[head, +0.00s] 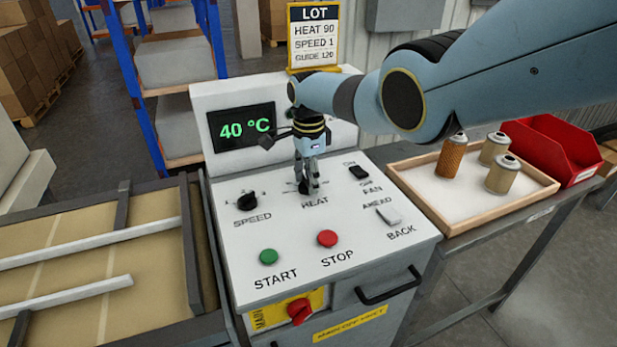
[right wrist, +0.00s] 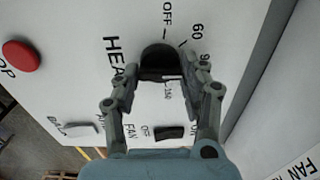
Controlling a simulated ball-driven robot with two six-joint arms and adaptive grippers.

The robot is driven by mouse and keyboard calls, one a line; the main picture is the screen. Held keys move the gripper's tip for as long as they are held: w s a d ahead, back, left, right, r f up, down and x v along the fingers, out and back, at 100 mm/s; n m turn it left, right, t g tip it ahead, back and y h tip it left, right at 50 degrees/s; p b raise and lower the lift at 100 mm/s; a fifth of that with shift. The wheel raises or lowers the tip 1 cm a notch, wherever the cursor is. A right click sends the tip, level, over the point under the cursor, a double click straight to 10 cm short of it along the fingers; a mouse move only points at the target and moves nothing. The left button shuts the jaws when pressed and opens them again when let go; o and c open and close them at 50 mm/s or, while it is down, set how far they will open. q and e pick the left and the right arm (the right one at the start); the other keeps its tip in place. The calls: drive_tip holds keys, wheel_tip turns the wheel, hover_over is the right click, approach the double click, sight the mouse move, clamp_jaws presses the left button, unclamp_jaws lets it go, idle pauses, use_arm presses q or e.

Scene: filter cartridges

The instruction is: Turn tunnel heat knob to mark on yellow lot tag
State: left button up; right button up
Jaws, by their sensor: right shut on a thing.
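The heat knob (right wrist: 160,60) is black and round, on the white control panel above the word HEAT. My right gripper (right wrist: 166,76) is shut on it, one finger on each side, and it points down at the panel in the head view (head: 308,186). In the right wrist view the marks OFF, 60, 90 and 120 or so ring the knob; some are partly hidden. The lot tag (head: 314,37) has a yellow frame and reads HEAT 90, SPEED 1, GUIDE 120. The green display (head: 241,127) reads 40 °C. My left gripper is out of view.
The speed knob (head: 248,200), green START button (head: 268,257), red STOP button (head: 327,238) and two switches share the panel. A wooden tray (head: 408,186) with filter cartridges and a red bin (head: 548,146) stand at right. A conveyor (head: 90,290) with rails lies at left.

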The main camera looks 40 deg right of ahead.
drive_tip(key=shift+d+r, duration=0.1)
drive_tip(key=o, duration=1.2)
drive_tip(key=shift+c, duration=0.2)
wheel_tip(320, 180, up, 12)
